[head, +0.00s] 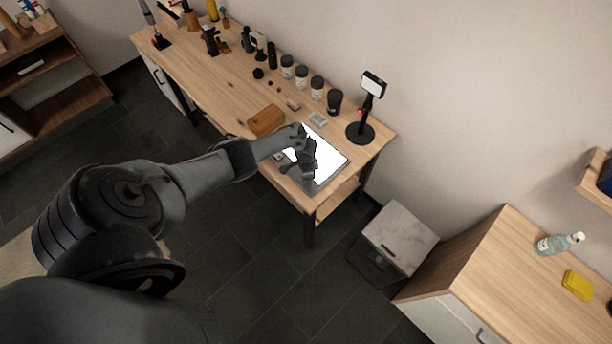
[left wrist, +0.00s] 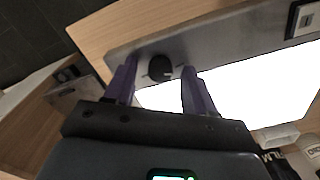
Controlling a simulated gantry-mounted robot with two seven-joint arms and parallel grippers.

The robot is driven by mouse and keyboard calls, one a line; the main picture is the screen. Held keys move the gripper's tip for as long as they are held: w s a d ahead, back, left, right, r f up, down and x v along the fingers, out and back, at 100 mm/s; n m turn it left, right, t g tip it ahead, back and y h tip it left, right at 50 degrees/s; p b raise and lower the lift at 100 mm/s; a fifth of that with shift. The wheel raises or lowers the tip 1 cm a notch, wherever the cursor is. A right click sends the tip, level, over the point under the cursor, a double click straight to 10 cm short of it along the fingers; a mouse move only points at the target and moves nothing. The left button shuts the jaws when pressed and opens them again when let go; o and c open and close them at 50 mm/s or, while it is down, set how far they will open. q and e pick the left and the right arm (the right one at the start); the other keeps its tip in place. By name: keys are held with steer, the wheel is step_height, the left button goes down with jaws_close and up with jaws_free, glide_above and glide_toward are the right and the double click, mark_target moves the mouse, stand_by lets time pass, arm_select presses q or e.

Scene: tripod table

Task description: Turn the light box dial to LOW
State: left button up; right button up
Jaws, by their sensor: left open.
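The light box (head: 328,152) lies near the right end of the wooden table, its panel glowing bright white. It also shows in the left wrist view (left wrist: 245,92), with a grey frame along its edge. The round black dial (left wrist: 160,68) sits on that frame, and its setting cannot be read. My left gripper (left wrist: 157,80) is open, with its two purple-grey fingers apart on either side of the dial in the picture; contact cannot be made out. In the head view my left gripper (head: 300,172) is over the light box and hides the dial. My right gripper is not in view.
A wooden block (head: 266,120) lies left of the light box. A black stand with a small screen (head: 373,85) is behind it. Several jars (head: 302,76) line the table's back. A grey-topped bin (head: 400,236) stands on the floor.

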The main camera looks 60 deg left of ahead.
arm_select(q)
steer(key=shift+r+p, duration=0.35)
steer(key=shift+r, duration=0.1)
step_height(320, 180, up, 10)
steer(key=p, duration=0.4)
